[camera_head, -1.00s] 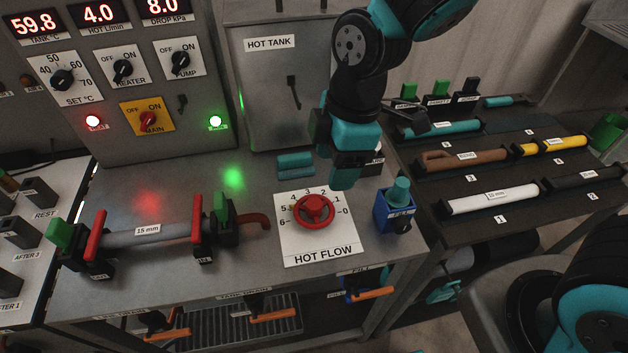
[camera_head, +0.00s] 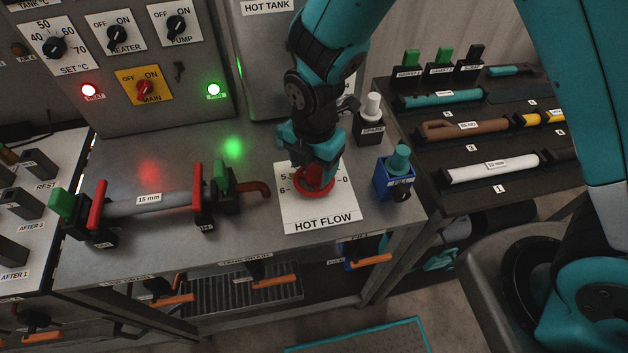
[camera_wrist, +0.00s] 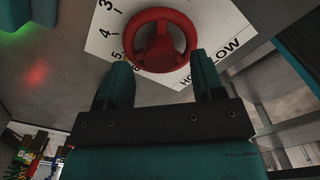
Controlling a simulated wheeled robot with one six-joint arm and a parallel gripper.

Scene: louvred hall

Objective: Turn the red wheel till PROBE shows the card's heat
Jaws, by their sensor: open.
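The red wheel (camera_head: 318,184) sits on the white HOT FLOW plate (camera_head: 322,216) on the grey bench. In the head view my gripper (camera_head: 314,170) is over it and hides its upper part. In the wrist view the whole wheel (camera_wrist: 160,40) shows beyond my gripper (camera_wrist: 162,82), with the two fingers apart and the space between them empty. The fingertips lie near the wheel's rim; I cannot tell whether they touch it. Some scale numbers show around the wheel, and its setting is hard to read. The PROBE display and the card are not in view.
A blue block with a teal knob (camera_head: 397,175) stands close on the right, and a SPARE piece (camera_head: 371,118) behind it. A 15 mm pipe (camera_head: 150,206) lies in red and green clamps at left. The control panel (camera_head: 120,70) stands at the back left.

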